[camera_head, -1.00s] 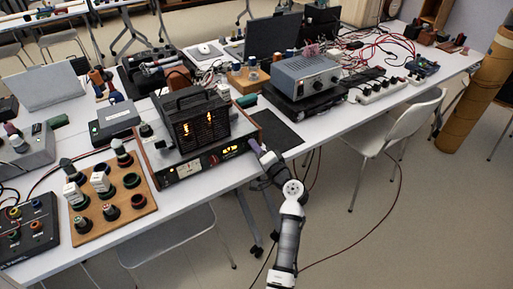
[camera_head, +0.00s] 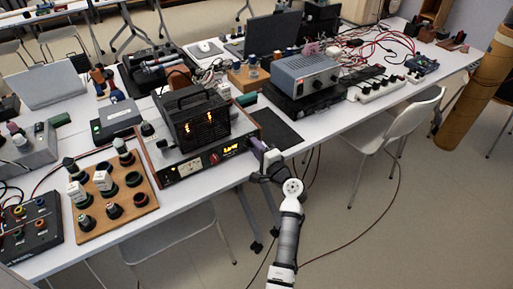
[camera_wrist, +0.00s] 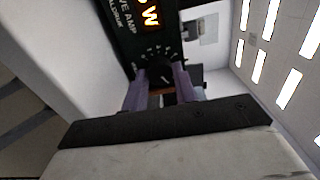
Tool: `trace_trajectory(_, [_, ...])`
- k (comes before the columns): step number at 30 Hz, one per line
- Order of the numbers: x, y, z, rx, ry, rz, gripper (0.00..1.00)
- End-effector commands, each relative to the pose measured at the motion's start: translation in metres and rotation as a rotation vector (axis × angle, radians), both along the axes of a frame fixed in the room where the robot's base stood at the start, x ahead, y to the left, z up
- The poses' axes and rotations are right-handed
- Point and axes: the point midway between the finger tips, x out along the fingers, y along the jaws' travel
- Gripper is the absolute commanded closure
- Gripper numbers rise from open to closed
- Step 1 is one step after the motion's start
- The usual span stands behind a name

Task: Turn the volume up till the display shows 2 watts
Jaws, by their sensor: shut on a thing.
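The wide black amplifier (camera_head: 176,172) stands at the table's front edge, its front panel facing my arm. Its lit orange display (camera_head: 230,150) is too small to read in the head view. In the wrist view the display (camera_wrist: 149,16) shows an orange W, with the figure before it cut off by the frame edge. The dark volume knob (camera_wrist: 159,74), ringed by white scale marks, sits between the purple fingers of my gripper (camera_wrist: 160,84). The gripper is shut on the knob. In the head view my gripper (camera_head: 258,147) is at the panel's right end.
A black box with glowing orange windows (camera_head: 197,125) stands on the amplifier. A wooden board with several knobs (camera_head: 120,206) is to the left. A grey instrument (camera_head: 305,75) stands to the right. A white chair (camera_head: 402,125) is right of my arm. A dark mat (camera_head: 275,127) lies beside the amplifier.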

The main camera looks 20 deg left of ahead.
Motion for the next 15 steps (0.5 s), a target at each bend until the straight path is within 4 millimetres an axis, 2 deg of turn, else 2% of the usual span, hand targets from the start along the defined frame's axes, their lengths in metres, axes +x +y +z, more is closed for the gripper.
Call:
trace_trajectory(4, [0.0003, -0.001, -0.0004, 0.0, 0.0, -0.002, 0.95])
trace_trajectory(5, [0.0003, -0.001, -0.0004, 0.0, 0.0, -0.002, 0.71])
trace_trajectory(9, [0.0002, -0.0008, -0.0004, -0.001, -0.001, -0.002, 0.52])
trace_trajectory(15, [0.0002, -0.0004, -0.0002, -0.001, -0.001, -0.001, 0.5])
